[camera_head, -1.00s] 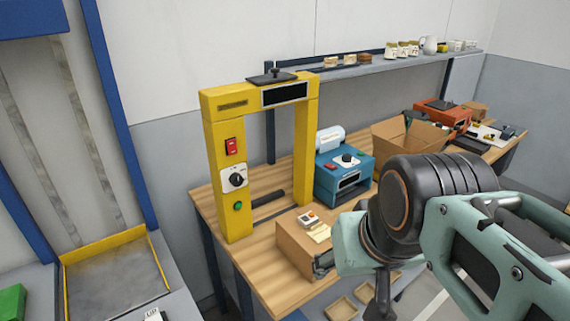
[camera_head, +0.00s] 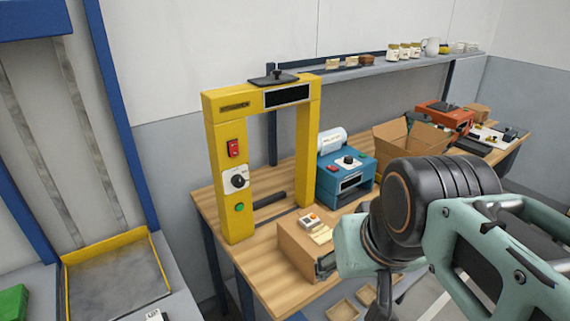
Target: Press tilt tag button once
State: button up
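A cardboard box (camera_head: 296,252) stands at the front of the wooden bench. On its top is a small white tag with an orange-red spot (camera_head: 310,219), beside a pale yellow label (camera_head: 321,234); I cannot read any marking on the tag. My arm fills the lower right, just right of the box. The dark end of my gripper (camera_head: 378,298) shows only in part below the wrist, low and to the right of the box. It appears apart from the tag. Its fingertips are not clear, so its opening cannot be told.
A yellow frame (camera_head: 229,170) with a red switch, a dial and a green button stands left on the bench (camera_head: 262,268). A blue machine (camera_head: 345,178) and an open carton (camera_head: 410,137) stand behind the box. Shallow trays (camera_head: 342,310) lie below the bench's front edge.

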grip_shut()
dwell(1.4)
